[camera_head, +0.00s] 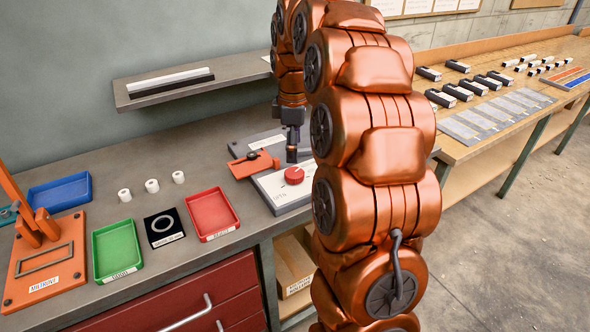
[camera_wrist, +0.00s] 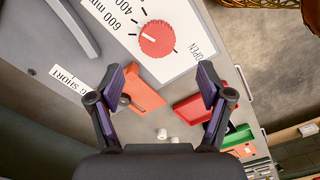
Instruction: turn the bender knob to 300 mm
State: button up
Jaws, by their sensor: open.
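The red bender knob (camera_head: 294,175) sits on a white dial plate (camera_head: 268,186) on the bench. In the wrist view the knob (camera_wrist: 160,44) is at the top centre, with a white pointer line towards its left. Tick marks and the labels "600 mm", "400" and "OPEN" lie around it; no 300 label is readable. My gripper (camera_head: 291,152) hangs close behind and above the knob in the head view, partly hidden by my arm. In the wrist view its two fingers (camera_wrist: 160,80) are spread apart with nothing between them, and the knob is beyond the tips.
An orange plate with a dark knob (camera_head: 252,163) adjoins the dial plate. A red tray (camera_head: 234,228), a green tray (camera_head: 97,262), a blue tray (camera_head: 88,187) and white cylinders (camera_head: 152,186) stand left. A shelf (camera_head: 135,100) juts from the wall behind.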

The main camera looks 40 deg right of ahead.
aim_at(295, 172)
jog(key=shift+w+d+f, duration=0.15)
jog(key=shift+d+f, duration=0.05)
jog(key=shift+f, duration=0.15)
jog(key=shift+f+p, duration=0.9)
jog(key=shift+f, duration=2.65)
jog(key=c, duration=1)
jog(key=shift+d, duration=0.1)
jog(key=shift+c, duration=0.8)
jog(key=shift+f, duration=0.1)
